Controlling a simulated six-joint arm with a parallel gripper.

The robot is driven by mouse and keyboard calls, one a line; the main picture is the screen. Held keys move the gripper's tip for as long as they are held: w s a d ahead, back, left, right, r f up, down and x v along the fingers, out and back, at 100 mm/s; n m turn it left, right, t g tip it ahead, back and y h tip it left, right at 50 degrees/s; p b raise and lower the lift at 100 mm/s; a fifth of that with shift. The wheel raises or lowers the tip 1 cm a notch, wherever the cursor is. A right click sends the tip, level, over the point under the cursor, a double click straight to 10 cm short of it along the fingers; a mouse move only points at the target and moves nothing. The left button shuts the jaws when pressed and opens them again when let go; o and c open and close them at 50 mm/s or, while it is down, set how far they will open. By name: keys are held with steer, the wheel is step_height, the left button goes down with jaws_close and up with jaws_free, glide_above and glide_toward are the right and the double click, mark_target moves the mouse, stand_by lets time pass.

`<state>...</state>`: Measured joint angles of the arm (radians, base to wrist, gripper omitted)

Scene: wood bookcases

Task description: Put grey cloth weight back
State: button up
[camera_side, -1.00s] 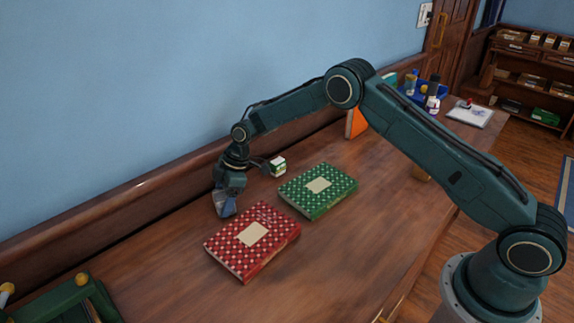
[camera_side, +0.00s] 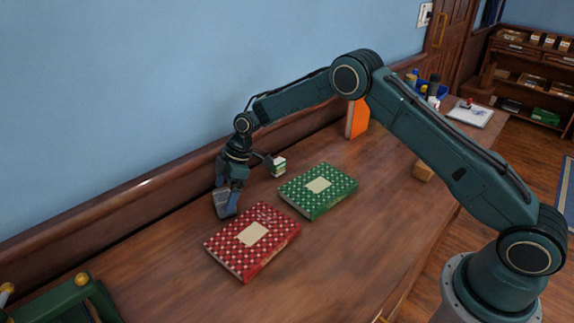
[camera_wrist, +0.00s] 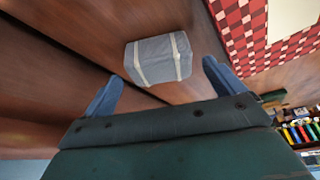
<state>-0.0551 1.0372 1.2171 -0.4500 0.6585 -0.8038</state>
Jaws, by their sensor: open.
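The grey cloth weight (camera_wrist: 155,61) is a small grey block with two pale bands. In the wrist view it lies on the wooden top, between and slightly beyond my open fingertips. My gripper (camera_wrist: 163,73) has one blue finger on each side of it, with gaps visible on both sides. In the side view my gripper (camera_side: 228,202) points down beside the red dotted book (camera_side: 252,241). The grey weight (camera_side: 220,204) shows there partly, with a blue finger covering some of it. I cannot tell whether they touch.
A green dotted book (camera_side: 318,191) lies right of the red one, with a small green-and-white box (camera_side: 279,167) behind it. An orange upright piece (camera_side: 357,118) stands farther back. A green object (camera_side: 75,301) sits at front left. The blue wall edges the back.

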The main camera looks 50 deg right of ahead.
steer(key=v, duration=0.9)
steer(key=shift+d+r, duration=0.15)
steer(key=shift+r, duration=0.1)
steer(key=shift+s, duration=0.1)
steer(key=s+d+r+m+t+h, duration=0.1)
steer(key=s+d+r+m, duration=0.15)
steer(key=s+r, duration=0.7)
steer(key=s+d+r+m+t+h, duration=0.15)
steer(key=s+r+m, duration=0.25)
steer(key=s+r, duration=0.5)
steer(key=s+d+m, duration=0.2)
steer(key=s+m, duration=0.1)
steer(key=s, duration=0.8)
steer(key=s+d+m+t+h, duration=0.1)
steer(key=s+d+m, duration=0.2)
steer(key=s, duration=0.9)
steer(key=shift+s+d+r+m, duration=0.25)
steer(key=shift+s+d+m, duration=0.1)
steer(key=shift+m, duration=0.2)
steer(key=shift+t+h, duration=0.25)
